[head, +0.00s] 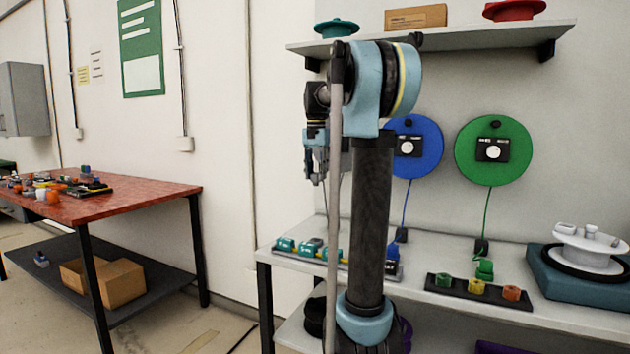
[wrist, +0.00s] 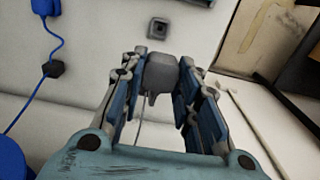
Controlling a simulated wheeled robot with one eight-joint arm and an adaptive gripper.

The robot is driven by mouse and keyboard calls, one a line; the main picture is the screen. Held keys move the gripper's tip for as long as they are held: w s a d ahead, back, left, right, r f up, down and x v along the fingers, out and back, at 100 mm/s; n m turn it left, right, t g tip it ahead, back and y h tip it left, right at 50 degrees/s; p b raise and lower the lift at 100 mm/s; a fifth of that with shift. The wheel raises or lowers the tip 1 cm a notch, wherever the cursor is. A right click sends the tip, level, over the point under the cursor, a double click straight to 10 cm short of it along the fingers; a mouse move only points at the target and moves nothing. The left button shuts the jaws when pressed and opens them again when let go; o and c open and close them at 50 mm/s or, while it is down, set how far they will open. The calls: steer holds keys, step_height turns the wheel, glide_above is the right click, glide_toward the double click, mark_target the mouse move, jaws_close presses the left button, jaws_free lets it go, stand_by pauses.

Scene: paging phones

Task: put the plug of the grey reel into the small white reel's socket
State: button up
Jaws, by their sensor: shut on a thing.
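My gripper (head: 316,178) hangs in front of the wall, left of the blue reel, above the grey bench. In the wrist view my gripper (wrist: 163,62) is shut on a grey plug (wrist: 160,75), with a thin pale cable trailing from it. The plug is held clear of the surfaces around it. A white reel (head: 588,252) lies flat on a teal base at the bench's right end; I cannot make out a socket on it. The grey reel is not clearly visible; my arm hides part of the wall and bench.
A blue reel (head: 425,150) and a green reel (head: 493,150) hang on the wall, with cables running down. Teal blocks (head: 312,246) line the bench's left part. A black tray (head: 440,290) holds coloured blocks. A shelf (head: 450,36) overhangs. A red table (head: 130,200) stands left.

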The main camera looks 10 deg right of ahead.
steer(key=shift+r, duration=0.6)
steer(key=shift+d, duration=0.1)
steer(key=s+d, duration=0.5)
steer(key=d, duration=0.4)
steer(key=s+d, duration=0.5)
steer(key=d, duration=0.5)
steer(key=shift+s, duration=0.4)
steer(key=s+d, duration=0.5)
steer(key=d, duration=0.4)
steer(key=s+d, duration=0.5)
steer(key=d, duration=0.5)
steer(key=shift+s, duration=0.35)
stand_by(0.6)
steer(key=shift+d, duration=0.2)
